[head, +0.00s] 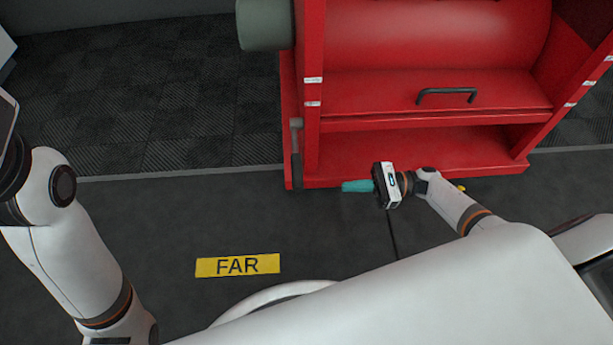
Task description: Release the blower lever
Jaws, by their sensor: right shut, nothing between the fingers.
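A slim grey lever with a dark lower end (297,165) hangs upright at the front left edge of the red machine (420,150). It looks like the blower lever, but I cannot be sure. My right gripper (346,186) has teal fingers pointing left, in front of the machine's lower front edge. It is shut and empty, to the right of the lever's lower end with a gap between them in the picture. My left arm shows at the left, but its gripper is out of view.
A black bar handle (447,95) is on the machine's red front panel. A grey-green cylinder (265,23) sticks out at its upper left. A yellow FAR label (237,265) lies on the dark floor. The floor left of the machine is clear.

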